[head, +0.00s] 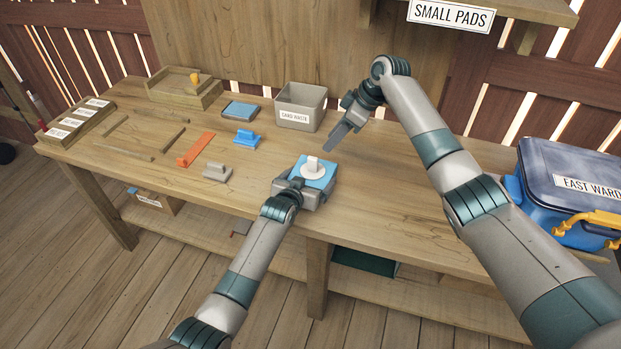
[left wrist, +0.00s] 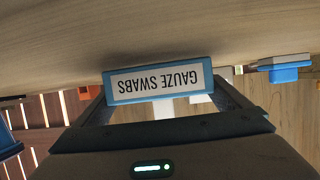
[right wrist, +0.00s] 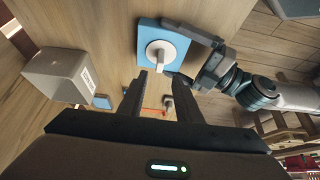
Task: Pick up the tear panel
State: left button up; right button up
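The tear panel appears to be the white round piece with an upright tab (head: 313,172) on top of the blue gauze swabs box (head: 325,181). In the right wrist view the white piece (right wrist: 160,54) lies flat on the blue box (right wrist: 148,32), its tab standing up. My left gripper (head: 304,186) has its fingers on both sides of the box, which rests on the table; the left wrist view shows the box's "GAUZE SWABS" label (left wrist: 158,84) between them. My right gripper (head: 330,148) is empty above and behind the box, its fingers (right wrist: 159,75) apart, not touching the white piece.
Blue (head: 246,138), orange (head: 196,149) and grey (head: 217,172) pieces lie to the left. A blue lidded "EAST WARD" bin (head: 570,190) stands at the right. The tabletop right of the box is clear.

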jog(key=o, duration=0.3)
jog(key=n+t+h, duration=0.1)
jog(key=n+h, duration=0.4)
jog(key=n, duration=0.7)
send_near(313, 158)
jog(key=n, duration=0.2)
jog(key=s+a+r+n+t+h, duration=0.1)
jog(key=a+n+h, duration=0.1)
jog(key=n, duration=0.1)
jog(key=shift+s+a+r+n+t, duration=0.1)
jog(key=shift+s+r+n+t, duration=0.1)
jog(key=shift+n+t, duration=0.1)
jog(key=shift+x, duration=3.4)
jog(key=shift+s+x, duration=0.15)
jog(key=shift+x, duration=0.65)
jog(key=shift+s+x, duration=0.15)
jog(key=shift+x, duration=1.75)
